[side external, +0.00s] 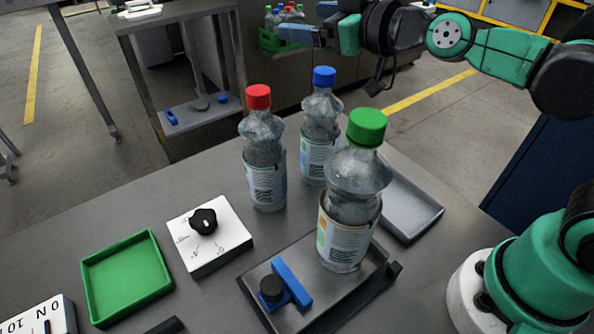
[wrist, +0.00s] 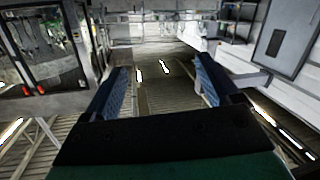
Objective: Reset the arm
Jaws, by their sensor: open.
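My gripper (side external: 281,33) is raised at the top of the side view, well above and behind the table, pointing left. Its blue fingers also show in the wrist view (wrist: 160,88), spread apart with nothing between them. My arm reaches in from the right side. The wrist view looks out over the room, with no table objects in it.
A green-capped bottle (side external: 350,200) stands on a metal plate device with a blue clamp (side external: 291,282). Red-capped (side external: 264,150) and blue-capped (side external: 320,130) bottles stand behind. A white dial box (side external: 209,240) and green tray (side external: 152,287) sit left. Air around my gripper looks clear.

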